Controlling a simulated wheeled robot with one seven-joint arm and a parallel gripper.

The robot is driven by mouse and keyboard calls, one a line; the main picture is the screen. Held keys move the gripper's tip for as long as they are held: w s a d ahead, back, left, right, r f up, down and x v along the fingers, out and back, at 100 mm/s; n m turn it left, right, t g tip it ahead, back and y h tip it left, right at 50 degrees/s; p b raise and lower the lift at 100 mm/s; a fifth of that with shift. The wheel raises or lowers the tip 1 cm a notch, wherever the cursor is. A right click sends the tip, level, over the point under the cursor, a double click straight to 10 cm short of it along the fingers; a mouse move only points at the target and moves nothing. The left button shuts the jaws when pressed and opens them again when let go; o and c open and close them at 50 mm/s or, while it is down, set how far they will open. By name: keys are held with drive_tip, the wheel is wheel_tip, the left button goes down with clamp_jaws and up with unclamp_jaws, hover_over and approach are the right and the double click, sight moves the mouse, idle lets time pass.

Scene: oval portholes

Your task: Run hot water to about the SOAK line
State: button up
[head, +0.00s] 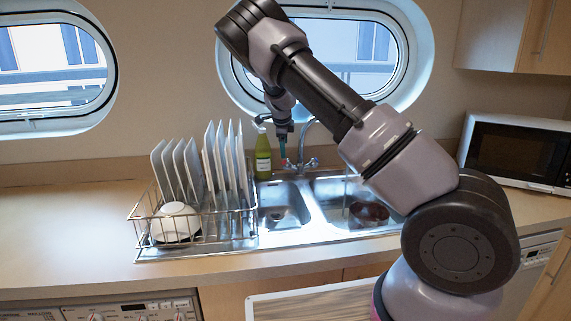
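My gripper (283,136) points down behind the sink, just above the left side of the tap (301,163). It is small in view, and I cannot tell whether its fingers touch a handle or how far apart they are. A small red mark shows near the tap's left handle. The spout is partly hidden by my arm. A dark red-brown round vessel (368,213) sits in the right basin (330,200). A thin pale vertical streak stands above that basin and may be running water. No SOAK line is readable.
A wire dish rack (194,247) with several white plates (187,168) and a white bowl (175,222) stands left of the sink. A green soap bottle (263,155) is close to my gripper. A microwave (518,152) is at right. The left counter (65,225) is clear.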

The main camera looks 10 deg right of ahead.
sight(285, 161)
drive_tip(key=x, duration=1)
drive_tip(key=shift+w+f, duration=0.1)
drive_tip(key=shift+f, duration=0.15)
clamp_jaws()
